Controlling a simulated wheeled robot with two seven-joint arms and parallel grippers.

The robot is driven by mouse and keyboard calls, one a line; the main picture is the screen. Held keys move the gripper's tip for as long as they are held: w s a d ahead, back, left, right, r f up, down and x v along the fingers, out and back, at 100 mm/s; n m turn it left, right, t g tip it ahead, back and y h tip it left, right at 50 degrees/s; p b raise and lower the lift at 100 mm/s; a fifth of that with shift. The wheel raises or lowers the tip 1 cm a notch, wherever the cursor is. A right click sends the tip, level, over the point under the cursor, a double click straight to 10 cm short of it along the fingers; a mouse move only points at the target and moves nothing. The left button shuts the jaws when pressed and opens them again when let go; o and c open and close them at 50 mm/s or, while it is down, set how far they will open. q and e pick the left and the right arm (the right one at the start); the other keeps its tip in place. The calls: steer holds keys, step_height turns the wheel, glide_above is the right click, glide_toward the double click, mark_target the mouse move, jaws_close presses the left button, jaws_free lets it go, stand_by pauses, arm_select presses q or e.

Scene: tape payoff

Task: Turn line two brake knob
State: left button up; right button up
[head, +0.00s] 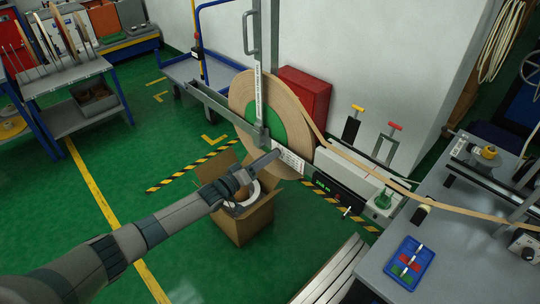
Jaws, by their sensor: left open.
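I cannot tell for sure which control is the line two brake knob. A dark dial (526,252) sits on a pale box at the right edge of the picture. A yellow knob (489,152) stands on a grey device on the right-hand bench. My left gripper (268,163) reaches in front of the big tape reel (240,92), near its green hub. It is open and holds nothing that I can see. It is well to the left of both knobs. My right gripper is out of view.
A tan tape (350,158) runs from the reel across to the bench (388,247). Red- and yellow-topped levers (389,138) stand beside it. An open cardboard box (240,222) is on the floor below my left arm. A blue tray (409,263) lies on the bench.

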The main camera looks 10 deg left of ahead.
arm_select(q)
steer(key=shift+x, duration=0.85)
jaws_close()
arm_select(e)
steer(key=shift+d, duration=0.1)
